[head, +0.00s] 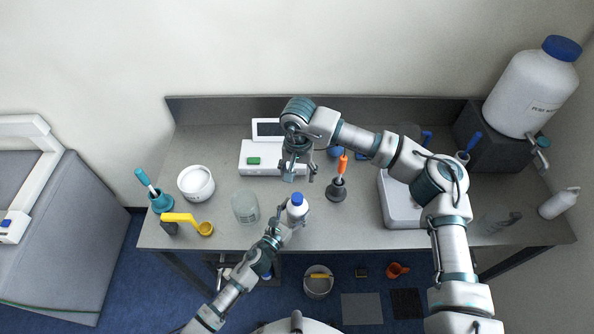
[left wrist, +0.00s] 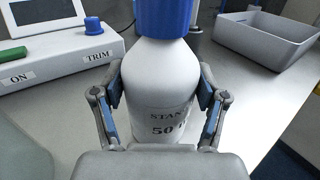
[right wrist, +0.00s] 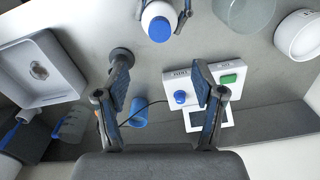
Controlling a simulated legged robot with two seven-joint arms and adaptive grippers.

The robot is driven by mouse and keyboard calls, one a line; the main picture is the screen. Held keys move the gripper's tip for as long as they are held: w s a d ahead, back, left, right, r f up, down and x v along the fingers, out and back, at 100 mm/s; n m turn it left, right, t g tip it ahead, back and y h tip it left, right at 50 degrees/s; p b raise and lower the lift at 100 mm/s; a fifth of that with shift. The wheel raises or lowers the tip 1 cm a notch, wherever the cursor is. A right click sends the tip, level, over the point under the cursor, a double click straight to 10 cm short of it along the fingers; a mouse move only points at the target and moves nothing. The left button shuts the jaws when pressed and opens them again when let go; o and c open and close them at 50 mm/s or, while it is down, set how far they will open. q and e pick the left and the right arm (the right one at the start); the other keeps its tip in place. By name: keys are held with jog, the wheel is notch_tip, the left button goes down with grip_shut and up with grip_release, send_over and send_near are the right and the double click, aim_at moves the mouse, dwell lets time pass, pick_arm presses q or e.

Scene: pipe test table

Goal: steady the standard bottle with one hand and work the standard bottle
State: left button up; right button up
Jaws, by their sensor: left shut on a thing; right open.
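The standard bottle (head: 297,209) is white with a blue cap and stands upright near the table's front edge. In the left wrist view the bottle (left wrist: 160,90) fills the middle, its printed label partly hidden. My left gripper (head: 288,222) is shut on the bottle's body, one finger on each side. The cap is on the bottle and also shows in the right wrist view (right wrist: 160,29). My right gripper (head: 297,178) is open and empty, above the table behind the bottle. In its own view the bottle lies beyond the fingertips (right wrist: 160,78).
A white meter (head: 257,156) with a green button and blue knob stands behind the bottle. A glass beaker (head: 245,206) is to its left. A screwdriver in a dark stand (head: 337,190) is to its right. A grey tray (head: 398,210) lies farther right.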

aim_at(298, 196)
notch_tip(298, 196, down, 12)
jog(key=shift+d, duration=0.1)
dwell(0.4)
grip_shut()
jog(key=n, duration=0.3)
jog(key=shift+r+n, duration=0.1)
jog(key=shift+n, duration=0.7)
jog(key=n, duration=0.2)
jog(key=shift+n, duration=1.3)
